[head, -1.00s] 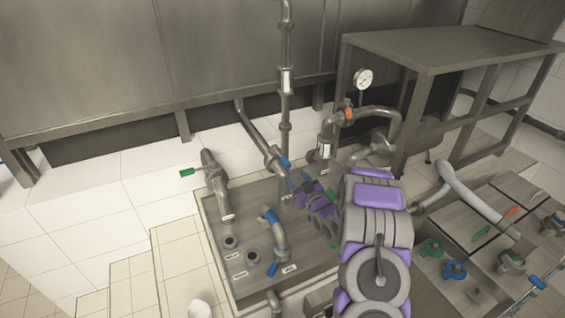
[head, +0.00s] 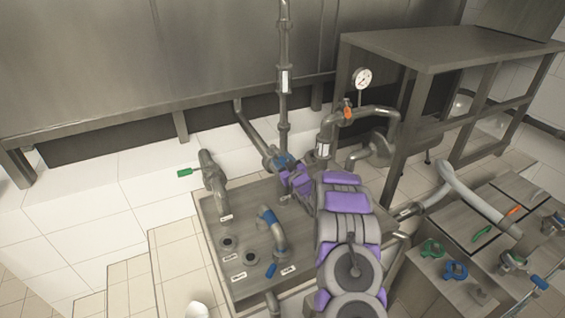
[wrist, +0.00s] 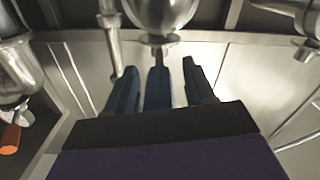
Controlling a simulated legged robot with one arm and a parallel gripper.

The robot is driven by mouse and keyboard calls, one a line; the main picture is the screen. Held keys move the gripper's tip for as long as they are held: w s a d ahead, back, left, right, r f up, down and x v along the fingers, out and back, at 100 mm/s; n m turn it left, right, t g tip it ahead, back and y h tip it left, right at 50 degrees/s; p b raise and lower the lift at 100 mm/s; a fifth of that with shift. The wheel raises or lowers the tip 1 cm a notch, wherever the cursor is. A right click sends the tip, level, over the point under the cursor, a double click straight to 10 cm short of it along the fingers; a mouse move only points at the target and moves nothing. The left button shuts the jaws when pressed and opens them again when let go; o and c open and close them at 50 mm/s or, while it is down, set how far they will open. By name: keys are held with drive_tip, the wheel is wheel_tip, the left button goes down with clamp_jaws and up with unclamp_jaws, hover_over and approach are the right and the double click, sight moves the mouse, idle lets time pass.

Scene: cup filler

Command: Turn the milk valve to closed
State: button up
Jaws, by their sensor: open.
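The blue-handled valve (head: 270,161) on the pipe behind the metal platform is at the end of my arm; its labels are too small to read, so I cannot confirm it is the milk valve. In the wrist view its blue handle (wrist: 158,88) hangs from a round metal valve body (wrist: 160,12). My gripper (wrist: 160,72) is open, with one dark blue finger on each side of the handle and visible gaps between. In the head view my gripper (head: 284,163) partly covers the handle.
A green-handled valve (head: 185,172) is to the left. A blue-handled pipe elbow (head: 272,230) stands on the platform (head: 220,285). An orange-handled valve (head: 348,113) and a gauge (head: 362,78) are to the right, beside a metal table (head: 440,50).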

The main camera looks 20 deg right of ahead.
drive_tip(key=shift+d, duration=0.15)
drive_tip(key=shift+c, duration=0.3)
clamp_jaws()
